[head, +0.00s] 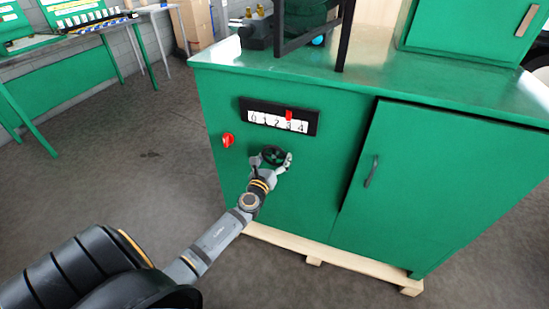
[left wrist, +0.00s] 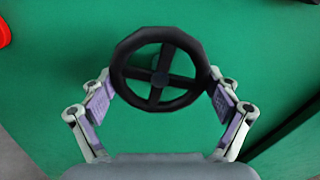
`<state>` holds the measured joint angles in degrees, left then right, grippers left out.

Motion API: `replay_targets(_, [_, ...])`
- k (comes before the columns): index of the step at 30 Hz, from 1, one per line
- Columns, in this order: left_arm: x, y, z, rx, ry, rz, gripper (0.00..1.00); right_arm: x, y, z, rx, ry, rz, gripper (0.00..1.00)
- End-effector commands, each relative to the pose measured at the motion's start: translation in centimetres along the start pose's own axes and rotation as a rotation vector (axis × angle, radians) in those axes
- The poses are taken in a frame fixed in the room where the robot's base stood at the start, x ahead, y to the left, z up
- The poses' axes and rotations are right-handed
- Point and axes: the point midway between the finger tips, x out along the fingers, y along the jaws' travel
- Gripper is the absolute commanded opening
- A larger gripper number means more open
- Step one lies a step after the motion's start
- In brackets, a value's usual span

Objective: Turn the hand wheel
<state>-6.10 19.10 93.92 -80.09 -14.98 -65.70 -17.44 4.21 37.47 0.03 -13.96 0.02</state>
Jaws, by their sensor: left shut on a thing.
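The black hand wheel (head: 273,155) is mounted on the green cabinet front, below a numbered scale. In the left wrist view the hand wheel (left wrist: 160,104) shows its full rim, four spokes and a centre hub. My left gripper (head: 272,164) is at the wheel, its two fingers on opposite sides of the rim. In the left wrist view my left gripper (left wrist: 160,97) has its finger pads against the rim's left and right sides. My right gripper is not in view.
A red knob (head: 228,140) sits on the cabinet front left of the wheel. The cabinet door (head: 430,180) with a dark handle (head: 371,171) is to the right. The green cabinet (head: 310,205) stands on a wooden pallet (head: 320,255). Green tables (head: 70,75) stand at the far left; the floor between is clear.

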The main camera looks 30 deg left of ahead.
Motion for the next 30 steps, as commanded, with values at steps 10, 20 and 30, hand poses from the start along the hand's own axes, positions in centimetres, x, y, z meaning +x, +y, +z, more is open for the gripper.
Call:
replay_targets(10, [-0.1, 0.1, -0.2, -0.002, 0.003, 0.001, 1.0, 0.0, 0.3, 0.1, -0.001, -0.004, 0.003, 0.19])
replay_targets(20, [-0.3, 0.0, -0.1, -0.001, 0.002, 0.0, 1.0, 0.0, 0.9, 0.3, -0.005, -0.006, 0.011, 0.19])
replay_targets(30, [-7.5, 0.0, -0.2, 0.0, 0.005, 0.0, 1.0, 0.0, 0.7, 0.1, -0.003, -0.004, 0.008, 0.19])
